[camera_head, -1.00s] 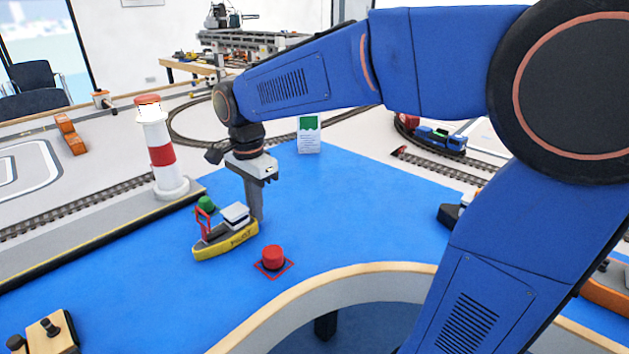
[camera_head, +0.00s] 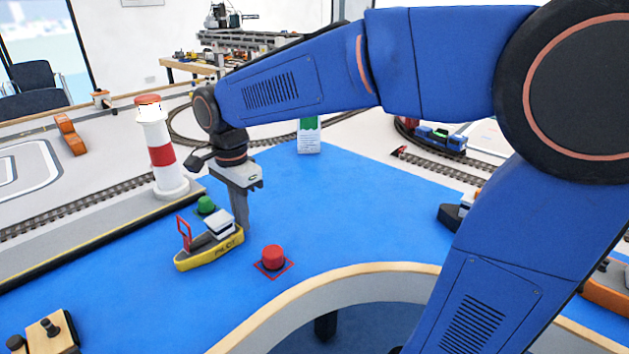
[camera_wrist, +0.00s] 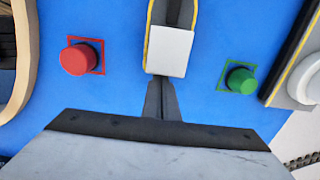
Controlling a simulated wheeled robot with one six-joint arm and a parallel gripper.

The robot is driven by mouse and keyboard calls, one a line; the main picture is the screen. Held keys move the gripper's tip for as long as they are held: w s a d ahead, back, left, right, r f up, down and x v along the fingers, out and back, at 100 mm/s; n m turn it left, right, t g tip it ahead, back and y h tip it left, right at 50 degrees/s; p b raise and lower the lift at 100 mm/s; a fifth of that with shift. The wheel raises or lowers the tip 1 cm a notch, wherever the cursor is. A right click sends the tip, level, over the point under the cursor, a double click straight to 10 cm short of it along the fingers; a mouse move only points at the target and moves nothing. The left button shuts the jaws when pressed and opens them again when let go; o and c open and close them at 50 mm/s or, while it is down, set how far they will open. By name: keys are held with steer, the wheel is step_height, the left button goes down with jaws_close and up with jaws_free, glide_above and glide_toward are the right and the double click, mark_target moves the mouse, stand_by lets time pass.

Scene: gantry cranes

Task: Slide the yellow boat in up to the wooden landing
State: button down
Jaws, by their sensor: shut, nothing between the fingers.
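The yellow boat (camera_head: 210,252), marked PILOT, sits upright on the blue surface, its bow toward the lower left, with a white cabin and red frame. My gripper (camera_head: 242,230) is shut and empty, pointing down right behind the boat's stern. In the wrist view my gripper's fingertips (camera_wrist: 164,82) are close together at the white cabin end of the boat (camera_wrist: 170,50); I cannot tell if they touch. The wooden landing (camera_head: 50,332) with dark posts is at the lower left of the head view, ahead of the bow.
A red buoy (camera_head: 273,257) on a red-outlined square stands right of the boat, a green buoy (camera_head: 206,205) behind it on the left. The quay edge with the red and white lighthouse (camera_head: 162,150) lies further left. Blue surface between bow and landing is clear.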

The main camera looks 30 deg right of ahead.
steer(key=shift+s+a, duration=1.05)
steer(key=shift+a, duration=1.9)
steer(key=shift+s+a, duration=1.1)
steer(key=shift+a, duration=1.85)
steer(key=shift+s+a, duration=1.05)
steer(key=shift+a, duration=1.9)
steer(key=shift+d, duration=0.15)
steer(key=shift+w+d+r, duration=0.2)
steer(key=shift+d, duration=0.2)
step_height(320, 180, up, 10)
